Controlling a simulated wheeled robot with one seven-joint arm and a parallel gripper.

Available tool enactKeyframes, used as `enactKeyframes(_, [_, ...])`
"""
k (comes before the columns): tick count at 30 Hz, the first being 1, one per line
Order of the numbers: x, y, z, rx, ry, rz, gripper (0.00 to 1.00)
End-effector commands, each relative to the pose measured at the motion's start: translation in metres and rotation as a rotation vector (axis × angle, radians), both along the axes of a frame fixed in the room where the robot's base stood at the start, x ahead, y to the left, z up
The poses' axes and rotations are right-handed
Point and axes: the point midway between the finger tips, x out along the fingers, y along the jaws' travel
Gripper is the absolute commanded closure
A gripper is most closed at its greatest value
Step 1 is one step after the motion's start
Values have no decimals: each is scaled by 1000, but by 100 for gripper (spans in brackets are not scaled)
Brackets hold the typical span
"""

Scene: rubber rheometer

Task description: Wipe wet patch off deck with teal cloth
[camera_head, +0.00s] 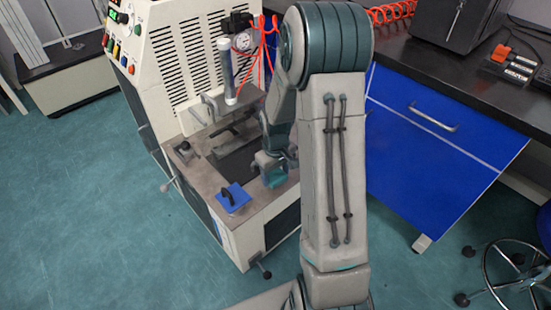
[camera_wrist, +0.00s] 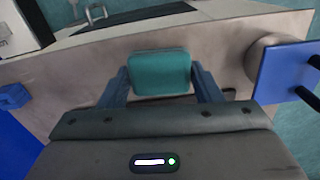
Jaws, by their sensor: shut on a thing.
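My gripper (camera_head: 272,165) is over the front right part of the machine's deck (camera_head: 204,178). In the wrist view my gripper (camera_wrist: 160,80) has its two blue fingers on either side of the teal cloth (camera_wrist: 160,72), shut on it. The cloth looks like a folded, rounded pad; a bit of its teal (camera_head: 274,178) shows below the gripper in the head view. It is low over the deck, but I cannot tell whether it touches. The deck (camera_wrist: 70,85) runs behind the cloth. I cannot make out a wet patch in either view.
A blue plate with a black handle (camera_head: 233,197) lies on the deck's front corner, left of my gripper; it is at the right in the wrist view (camera_wrist: 288,72). A dark recess and metal fittings lie behind. A blue cabinet (camera_head: 430,130) stands right.

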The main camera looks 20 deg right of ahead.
Motion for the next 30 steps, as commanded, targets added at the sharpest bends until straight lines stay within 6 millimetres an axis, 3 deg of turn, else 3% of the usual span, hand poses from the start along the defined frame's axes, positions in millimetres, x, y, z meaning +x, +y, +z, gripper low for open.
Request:
enactKeyframes(15, [0, 2, 50, 1, 1, 7, 60])
enactKeyframes(30, [0, 2, 54, 1, 1, 6, 60])
